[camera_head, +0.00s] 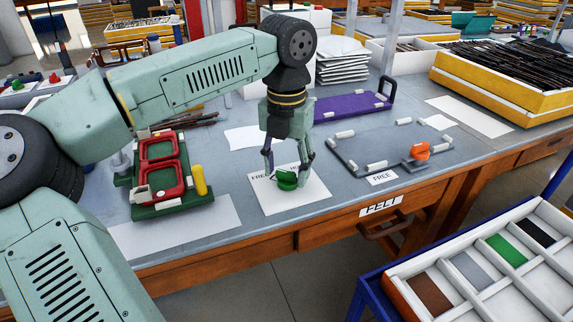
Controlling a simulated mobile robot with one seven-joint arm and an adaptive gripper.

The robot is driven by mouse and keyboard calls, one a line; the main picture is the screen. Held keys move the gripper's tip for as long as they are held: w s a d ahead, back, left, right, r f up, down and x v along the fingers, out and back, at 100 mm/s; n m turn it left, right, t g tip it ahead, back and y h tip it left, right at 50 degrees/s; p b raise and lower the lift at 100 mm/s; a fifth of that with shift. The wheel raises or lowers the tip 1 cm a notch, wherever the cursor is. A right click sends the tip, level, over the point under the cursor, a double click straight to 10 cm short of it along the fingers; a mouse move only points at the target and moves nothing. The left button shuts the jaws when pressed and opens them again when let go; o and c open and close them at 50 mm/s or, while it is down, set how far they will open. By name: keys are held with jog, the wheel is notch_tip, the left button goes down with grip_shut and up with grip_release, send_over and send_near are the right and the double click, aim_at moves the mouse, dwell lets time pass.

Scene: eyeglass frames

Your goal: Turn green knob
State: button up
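The green knob (287,180) sits on a white printed sheet (309,199) near the front edge of the workbench. My gripper (286,172) points down right at the knob from above, with its fingers on either side of it. The fingers look spread, with the knob between or just below their tips. I cannot tell whether the fingertips touch the knob. Part of the printing on the sheet is hidden behind the gripper and knob.
A green fixture with red frames (160,165) and a yellow handle stands left. A grey plate (375,150) with white pegs and an orange knob (420,151) lies right. A purple board (350,106) lies behind. A compartment tray (480,270) stands front right.

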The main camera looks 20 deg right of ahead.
aim_at(286, 171)
dwell(0.3)
notch_tip(286, 171, up, 12)
dwell(0.5)
dwell(0.3)
